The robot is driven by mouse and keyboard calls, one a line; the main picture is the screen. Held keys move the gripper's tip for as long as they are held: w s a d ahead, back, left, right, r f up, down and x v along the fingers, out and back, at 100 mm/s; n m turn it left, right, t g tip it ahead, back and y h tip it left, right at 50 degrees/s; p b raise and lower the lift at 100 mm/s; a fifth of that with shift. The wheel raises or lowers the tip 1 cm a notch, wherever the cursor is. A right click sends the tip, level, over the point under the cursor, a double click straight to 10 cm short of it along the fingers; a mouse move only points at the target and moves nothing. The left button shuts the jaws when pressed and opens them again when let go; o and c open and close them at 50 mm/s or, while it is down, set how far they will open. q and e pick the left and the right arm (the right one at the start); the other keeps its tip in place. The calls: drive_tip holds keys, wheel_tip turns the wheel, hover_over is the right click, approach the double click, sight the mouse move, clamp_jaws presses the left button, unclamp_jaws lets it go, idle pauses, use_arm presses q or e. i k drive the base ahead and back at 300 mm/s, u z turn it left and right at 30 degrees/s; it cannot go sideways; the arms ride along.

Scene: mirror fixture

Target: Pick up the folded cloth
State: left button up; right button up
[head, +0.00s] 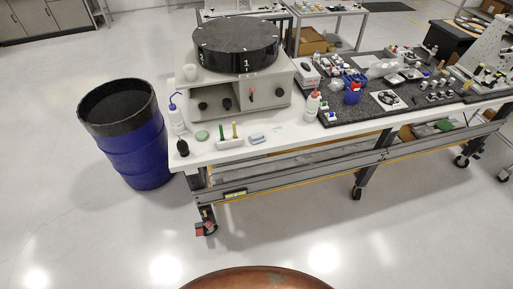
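A small pale blue-grey item (257,138) lies flat near the front edge of the white worktable (228,154). It may be the folded cloth, but it is too small to tell for certain. Neither of my grippers is in the head view.
A wash bottle with a blue top (178,120), a dark small bottle (183,148), a green round piece (202,136) and a red-topped bottle (312,105) stand nearby. Behind is a grey machine with a black disc (236,40). A blue barrel (136,150) stands left. The front floor is clear.

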sight(255, 139)
drive_tip(key=u, duration=0.75)
drive_tip(key=i, duration=1.05)
drive_tip(key=z, duration=0.25)
